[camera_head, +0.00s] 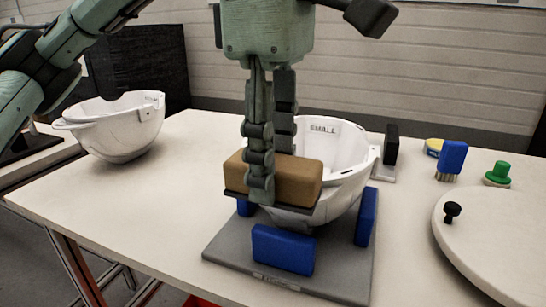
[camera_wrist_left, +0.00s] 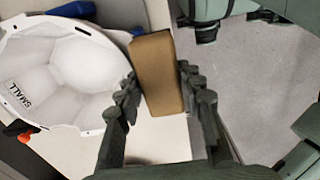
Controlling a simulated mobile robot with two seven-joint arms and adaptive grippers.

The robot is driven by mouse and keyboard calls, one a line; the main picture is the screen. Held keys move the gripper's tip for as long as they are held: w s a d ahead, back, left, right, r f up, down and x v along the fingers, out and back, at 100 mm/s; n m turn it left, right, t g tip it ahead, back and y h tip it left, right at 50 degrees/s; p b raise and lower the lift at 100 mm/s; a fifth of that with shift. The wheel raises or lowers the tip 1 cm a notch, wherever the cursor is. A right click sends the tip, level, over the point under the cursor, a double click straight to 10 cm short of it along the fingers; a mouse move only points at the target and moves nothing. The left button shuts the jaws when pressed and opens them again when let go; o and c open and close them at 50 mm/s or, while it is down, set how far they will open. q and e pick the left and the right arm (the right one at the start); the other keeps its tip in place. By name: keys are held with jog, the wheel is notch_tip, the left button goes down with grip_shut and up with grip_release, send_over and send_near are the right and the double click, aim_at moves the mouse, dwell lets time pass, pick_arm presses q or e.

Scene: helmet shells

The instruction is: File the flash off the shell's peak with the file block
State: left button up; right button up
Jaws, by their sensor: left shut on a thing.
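My left gripper (camera_head: 266,178) is shut on the file block (camera_head: 302,182), a tan block with a thin dark plate underneath. The block also shows between the fingers in the left wrist view (camera_wrist_left: 158,75). The white helmet shell (camera_head: 345,150), marked SMALL inside, sits open side up on a grey fixture (camera_head: 225,248) with blue pads. The block is at the shell's near rim and hides part of it. Whether block and rim touch, I cannot tell. The flash on the peak cannot be made out. The shell also shows in the left wrist view (camera_wrist_left: 75,65). My right gripper is not in view.
Another white shell (camera_head: 118,130) is at the table's far left. A black upright piece (camera_head: 391,145), a blue brush (camera_head: 452,158), a green knob (camera_head: 498,172) and a round white disc (camera_head: 495,240) with a black knob are right. The table (camera_head: 130,195) left of the fixture is clear.

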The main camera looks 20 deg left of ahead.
pick_arm(q)
jog(key=shift+f+b, duration=0.5)
jog(key=shift+f, duration=0.15)
jog(key=shift+d, duration=0.15)
jog(key=shift+d, duration=0.9)
jog(key=shift+a+p, duration=0.4)
jog(key=shift+a, duration=1.65)
jog(key=shift+d+f, duration=0.15)
jog(key=shift+d, duration=1.85)
jog(key=shift+a, duration=2)
jog(key=shift+d+f, duration=0.1)
jog(key=shift+d, duration=0.95)
